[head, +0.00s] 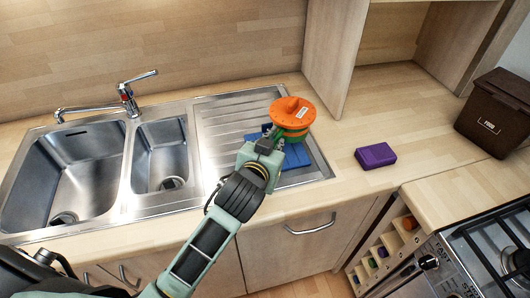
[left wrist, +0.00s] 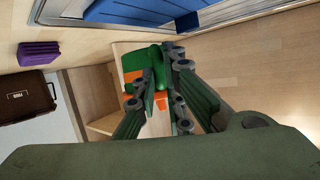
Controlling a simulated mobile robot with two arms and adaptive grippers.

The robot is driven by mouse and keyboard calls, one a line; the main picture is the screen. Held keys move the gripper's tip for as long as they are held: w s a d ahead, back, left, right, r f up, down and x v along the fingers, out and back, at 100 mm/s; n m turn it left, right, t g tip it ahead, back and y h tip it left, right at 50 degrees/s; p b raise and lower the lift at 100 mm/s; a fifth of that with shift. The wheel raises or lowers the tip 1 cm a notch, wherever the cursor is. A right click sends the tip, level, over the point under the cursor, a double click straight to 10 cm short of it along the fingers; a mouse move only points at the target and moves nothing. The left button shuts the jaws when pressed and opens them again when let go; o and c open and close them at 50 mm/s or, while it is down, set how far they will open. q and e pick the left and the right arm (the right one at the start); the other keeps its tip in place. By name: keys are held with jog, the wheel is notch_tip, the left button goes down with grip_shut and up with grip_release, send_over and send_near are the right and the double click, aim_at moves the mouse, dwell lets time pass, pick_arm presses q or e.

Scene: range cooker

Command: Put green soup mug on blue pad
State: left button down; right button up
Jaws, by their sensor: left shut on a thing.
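The green soup mug (head: 291,133) has an orange lid with a white label and looks roughly upright in the head view. My left gripper (head: 270,137) is shut on it from the left side. In the left wrist view, the fingers (left wrist: 160,92) close around a green part that looks like the handle of the mug (left wrist: 131,62). The blue pad (head: 309,166) lies on the drainboard, behind and below the mug in the head view. The pad also shows in the left wrist view (left wrist: 140,10). Mug and gripper hide part of the pad. The mug looks held above it; contact is hard to judge.
A purple block (head: 375,155) lies on the counter to the right of the pad. A dark brown bin (head: 495,112) stands farther right, near the cooker (head: 490,250). The sink (head: 75,170) and tap (head: 125,95) are to the left. A wooden partition (head: 334,50) rises behind the mug.

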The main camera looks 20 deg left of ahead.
pick_arm(q)
jog(key=shift+s+a+f, duration=0.1)
jog(key=shift+a+f, duration=0.15)
jog(key=shift+a, duration=0.4)
jog(key=shift+a+f, duration=0.25)
jog(key=shift+a, duration=0.35)
jog(key=shift+a+f, duration=0.15)
jog(key=shift+f, duration=0.05)
notch_tip(320, 180, down, 3)
jog(key=shift+f+p, duration=0.15)
jog(key=shift+p, duration=0.2)
jog(key=shift+f, duration=0.3)
pick_arm(e)
jog(key=shift+s+a+r, duration=0.1)
jog(key=shift+a+r, duration=0.15)
jog(key=shift+a, duration=0.2)
jog(key=shift+s+a+r, duration=0.1)
jog(key=shift+a+r, duration=0.1)
jog(key=shift+a, duration=0.2)
pick_arm(q)
jog(key=shift+f, duration=0.1)
jog(key=c, duration=1.8)
grip_release()
jog(key=shift+f, duration=0.15)
jog(key=shift+c, duration=0.2)
